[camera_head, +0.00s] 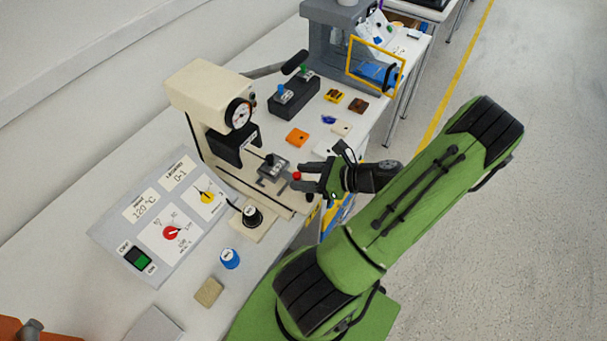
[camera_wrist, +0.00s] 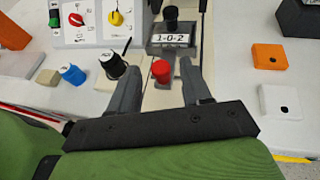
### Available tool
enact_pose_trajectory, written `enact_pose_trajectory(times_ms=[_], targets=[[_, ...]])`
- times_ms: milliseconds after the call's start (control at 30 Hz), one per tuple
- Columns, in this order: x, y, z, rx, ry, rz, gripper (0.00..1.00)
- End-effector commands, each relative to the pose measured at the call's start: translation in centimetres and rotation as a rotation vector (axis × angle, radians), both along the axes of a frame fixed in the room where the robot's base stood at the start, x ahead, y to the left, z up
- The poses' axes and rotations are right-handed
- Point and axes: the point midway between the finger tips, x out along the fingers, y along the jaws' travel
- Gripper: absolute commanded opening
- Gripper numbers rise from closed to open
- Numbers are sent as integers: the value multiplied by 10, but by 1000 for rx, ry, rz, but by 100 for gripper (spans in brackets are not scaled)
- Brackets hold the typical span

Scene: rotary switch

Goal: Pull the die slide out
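The die slide (camera_head: 270,171) is a grey metal plate under the head of the cream press. In the wrist view the slide (camera_wrist: 156,47) carries a label reading 1-0-2 and a black knob. A red knob (camera_head: 297,176) is at its front end; it also shows in the wrist view (camera_wrist: 161,71). My gripper (camera_head: 303,177) is open, its two dark fingers pointing toward the press. In the wrist view the fingers of my gripper (camera_wrist: 160,69) lie left and right of the red knob, with gaps on both sides. I cannot tell whether they are level with it.
The cream press (camera_head: 205,95) with a dial stands behind the slide. A black round stamp (camera_head: 252,216) and a blue cap (camera_head: 230,258) are to its left. A control panel (camera_head: 190,235) lies further left. An orange block (camera_head: 297,137) is to the right.

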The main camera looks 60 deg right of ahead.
Motion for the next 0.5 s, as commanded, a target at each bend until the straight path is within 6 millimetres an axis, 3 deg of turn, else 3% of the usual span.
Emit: enact_pose_trajectory(times_ms=[333, 500], targets=[[-1, -1, 2, -1, -1, 0, 48], [-29, -10, 15, -4, 1, -5, 48]])
